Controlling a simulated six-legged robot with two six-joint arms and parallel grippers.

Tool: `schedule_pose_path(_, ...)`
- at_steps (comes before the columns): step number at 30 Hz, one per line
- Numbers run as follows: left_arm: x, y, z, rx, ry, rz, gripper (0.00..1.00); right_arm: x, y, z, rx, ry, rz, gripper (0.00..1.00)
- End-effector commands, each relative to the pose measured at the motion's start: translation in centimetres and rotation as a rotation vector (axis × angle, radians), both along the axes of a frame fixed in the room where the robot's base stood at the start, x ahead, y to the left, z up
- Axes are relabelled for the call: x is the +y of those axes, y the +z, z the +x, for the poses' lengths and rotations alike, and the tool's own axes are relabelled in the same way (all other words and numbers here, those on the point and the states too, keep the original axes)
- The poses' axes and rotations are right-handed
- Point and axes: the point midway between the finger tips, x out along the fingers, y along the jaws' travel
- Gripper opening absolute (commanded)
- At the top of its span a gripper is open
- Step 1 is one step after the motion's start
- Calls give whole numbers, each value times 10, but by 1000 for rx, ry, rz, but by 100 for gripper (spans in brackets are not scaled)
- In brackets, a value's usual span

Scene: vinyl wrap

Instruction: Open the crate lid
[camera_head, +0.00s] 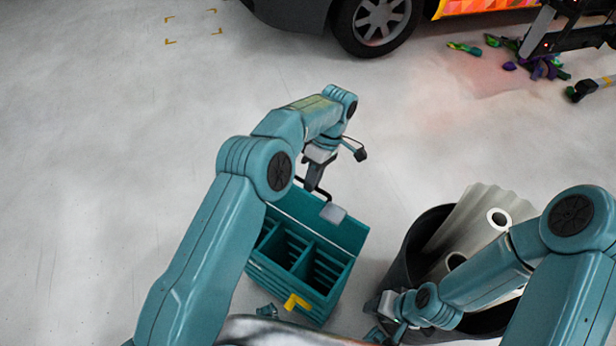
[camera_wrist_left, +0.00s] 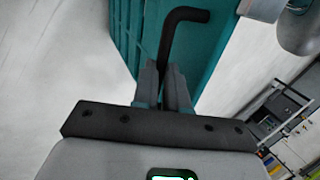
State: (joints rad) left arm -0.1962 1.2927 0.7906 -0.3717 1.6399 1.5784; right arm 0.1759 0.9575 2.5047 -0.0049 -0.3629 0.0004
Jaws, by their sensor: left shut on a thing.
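The teal crate (camera_head: 272,284) stands on the floor in the lower middle of the head view. Its divided inside shows. The teal lid (camera_head: 338,236) is swung up at the crate's far side, with a pale grey plate (camera_head: 332,212) at its upper edge. My left gripper (camera_head: 313,184) is at the lid's upper edge. In the left wrist view its fingers (camera_wrist_left: 163,82) are shut on the bent black handle (camera_wrist_left: 176,38) beside the teal panel. My right gripper (camera_head: 378,318) is low, right of the crate; its finger gap is unclear.
A dark bin (camera_head: 408,262) with pale wrap rolls (camera_head: 470,222) stands right of the crate. A yellow bracket-shaped piece (camera_head: 297,301) is at the crate's near edge. A car wheel (camera_head: 378,20) and colourful scraps (camera_head: 538,66) are at the back. The floor on the left is clear.

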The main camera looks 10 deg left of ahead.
Motion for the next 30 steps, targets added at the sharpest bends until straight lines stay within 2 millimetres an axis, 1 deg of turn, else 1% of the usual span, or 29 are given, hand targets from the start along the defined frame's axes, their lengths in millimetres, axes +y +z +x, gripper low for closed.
schedule_pose_path(1, 2, -7, -3, 13, 1, 8, 0, 0, -1, 0, 0, 0, 0, 43)
schedule_pose_path(10, 2, -7, -4, 15, 1, 6, 0, 0, -1, 0, 0, 0, 0, 43)
schedule_pose_path(11, 3, -7, -4, 15, 1, 6, 16, 0, -1, 0, 0, 0, 0, 43)
schedule_pose_path(12, 3, -7, -4, 16, 1, 6, 29, 0, -1, 0, 0, 0, 0, 43)
schedule_pose_path(13, 3, -7, -4, 15, 1, 5, 38, 0, -1, 0, 0, 0, 0, 43)
schedule_pose_path(25, 4, 0, -1, 7, -1, 2, 38, 0, 0, 0, 0, 0, 0, 43)
schedule_pose_path(28, 4, 12, 0, 4, -1, 1, 38, 0, 2, 0, 0, 0, 0, 43)
schedule_pose_path(30, 3, 25, 0, 3, -1, 1, 38, 0, 4, 0, 0, 0, 0, 43)
